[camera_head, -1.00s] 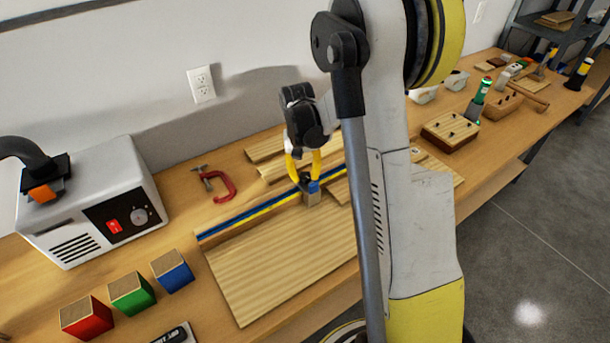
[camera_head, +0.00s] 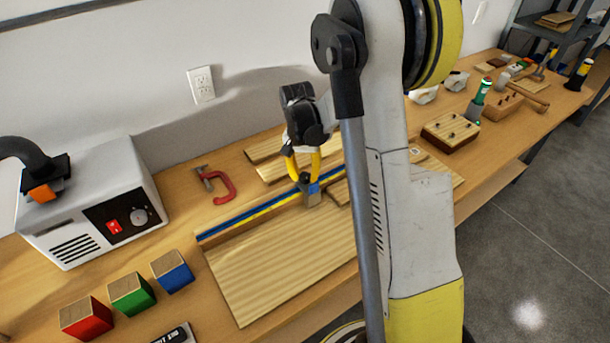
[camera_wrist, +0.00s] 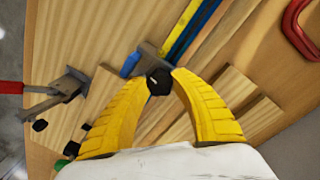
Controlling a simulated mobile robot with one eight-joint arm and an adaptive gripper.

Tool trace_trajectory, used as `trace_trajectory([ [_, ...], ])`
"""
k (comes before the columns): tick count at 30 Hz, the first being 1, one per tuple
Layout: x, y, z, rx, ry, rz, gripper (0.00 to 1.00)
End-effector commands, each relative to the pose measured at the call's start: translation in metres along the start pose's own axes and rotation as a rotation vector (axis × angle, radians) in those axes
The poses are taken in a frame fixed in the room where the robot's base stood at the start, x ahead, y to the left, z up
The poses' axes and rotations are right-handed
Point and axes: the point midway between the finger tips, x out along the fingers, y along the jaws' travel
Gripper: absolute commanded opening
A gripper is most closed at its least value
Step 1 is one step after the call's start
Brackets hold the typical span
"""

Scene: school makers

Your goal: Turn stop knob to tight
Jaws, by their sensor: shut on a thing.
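The stop knob (camera_wrist: 158,82) is a small black knob with a light mark on its top. It sits on a grey and blue stop block (camera_head: 312,195) on the blue and yellow rail (camera_head: 262,212). My gripper (camera_head: 304,178) is above the block with its yellow fingers pointing down. In the wrist view my gripper (camera_wrist: 158,80) has its two yellow fingertips closed on either side of the knob. In the head view the fingers hide most of the knob.
A wide wooden board (camera_head: 280,256) lies in front of the rail. A red clamp (camera_head: 216,186) lies behind it at left. A grey machine (camera_head: 92,210) and red, green and blue blocks (camera_head: 132,294) stand further left. Loose wood strips (camera_head: 275,165) lie behind the rail.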

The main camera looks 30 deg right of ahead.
Motion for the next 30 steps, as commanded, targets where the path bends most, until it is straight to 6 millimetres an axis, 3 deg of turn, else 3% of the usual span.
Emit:
trace_trajectory([
  [3,0.0,0.0,0.0,-0.001,0.001,-0.001,0.0],
  [4,0.0,0.0,0.0,-0.001,0.001,-0.001,0.35],
  [6,0.0,0.0,0.0,-0.001,0.001,-0.001,0.55],
  [17,-0.004,0.0,0.0,-0.001,0.001,0.0,0.55],
  [20,-0.017,0.0,0.0,-0.001,0.001,0.0,0.55],
  [30,-0.09,0.0,0.0,-0.002,0.001,0.0,0.55],
])
